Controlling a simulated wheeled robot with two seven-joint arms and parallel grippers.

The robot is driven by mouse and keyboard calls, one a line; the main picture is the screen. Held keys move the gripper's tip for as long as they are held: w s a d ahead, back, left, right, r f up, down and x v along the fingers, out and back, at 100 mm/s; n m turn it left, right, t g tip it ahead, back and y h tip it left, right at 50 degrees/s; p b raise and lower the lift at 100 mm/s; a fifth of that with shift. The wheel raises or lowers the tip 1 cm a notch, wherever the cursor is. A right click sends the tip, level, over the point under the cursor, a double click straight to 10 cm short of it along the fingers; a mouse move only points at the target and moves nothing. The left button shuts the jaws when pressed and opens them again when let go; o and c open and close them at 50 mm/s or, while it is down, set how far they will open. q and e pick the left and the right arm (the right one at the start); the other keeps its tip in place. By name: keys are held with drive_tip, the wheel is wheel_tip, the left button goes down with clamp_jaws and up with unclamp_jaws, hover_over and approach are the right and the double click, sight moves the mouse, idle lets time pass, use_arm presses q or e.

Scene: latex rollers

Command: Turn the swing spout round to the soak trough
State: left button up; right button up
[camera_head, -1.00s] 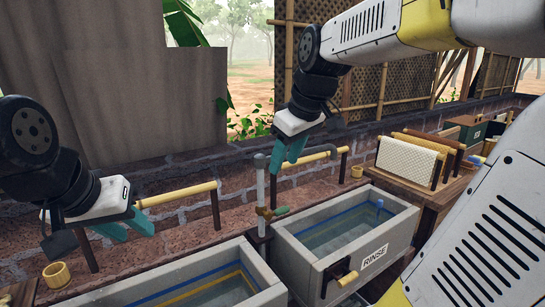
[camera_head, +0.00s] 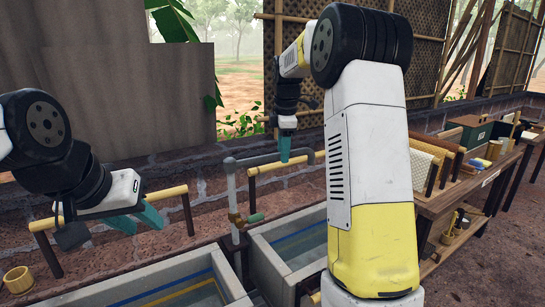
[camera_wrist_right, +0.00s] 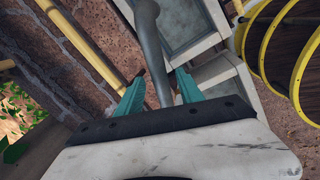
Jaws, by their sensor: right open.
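The swing spout (camera_head: 262,160) is a grey pipe on an upright riser (camera_head: 232,200) with a brass valve and green handle. Its arm points right, toward the right-hand trough (camera_head: 290,252). My right gripper (camera_head: 286,152) is at the spout's outer part, pointing down. In the right wrist view the grey pipe (camera_wrist_right: 149,40) runs between the two teal fingers of this gripper (camera_wrist_right: 161,92), which are apart; contact cannot be told. The left-hand trough (camera_head: 232,283) stands left of the riser; no label shows on it. My left gripper (camera_head: 138,219) is open and empty near the wall.
A brick wall with bamboo rails (camera_head: 95,222) runs behind the troughs. A small yellow cup (camera_head: 18,280) is at the lower left. Racked sheets (camera_head: 422,165) and a wooden bench (camera_head: 450,198) stand at the right. My right arm hides part of the right-hand trough.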

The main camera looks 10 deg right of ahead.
drive_tip(key=shift+w+f, duration=0.2)
drive_tip(key=shift+f, duration=1.05)
clamp_jaws()
drive_tip(key=shift+r, duration=0.1)
idle(0.4)
